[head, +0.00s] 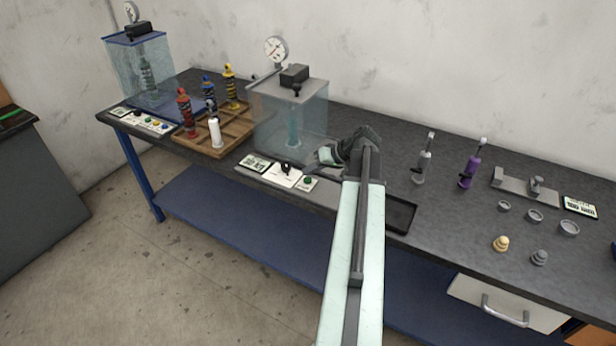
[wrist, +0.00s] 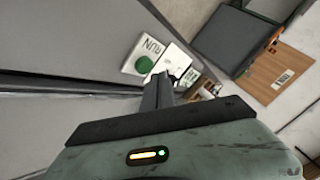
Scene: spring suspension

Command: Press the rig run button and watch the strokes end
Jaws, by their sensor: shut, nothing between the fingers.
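The green run button (head: 309,181) is on a small pale plate at the right end of the front panel of the middle test rig (head: 300,90). In the wrist view the round green button (wrist: 144,65) sits beside the word RUN. My gripper (head: 317,166) is shut and empty, just above the panel near the button. In the wrist view its closed fingers (wrist: 158,92) are close beside the button plate, and I cannot tell whether they touch it. A teal shock absorber (head: 294,128) stands inside the clear rig box. A black knob (head: 286,168) is left of the button.
A second clear rig (head: 142,75) stands at the far left. A wooden tray (head: 240,121) holds several shock absorbers. A grey damper (head: 422,165) and a purple damper (head: 470,168) stand to the right. A black shallow tray (head: 402,215) lies near my arm.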

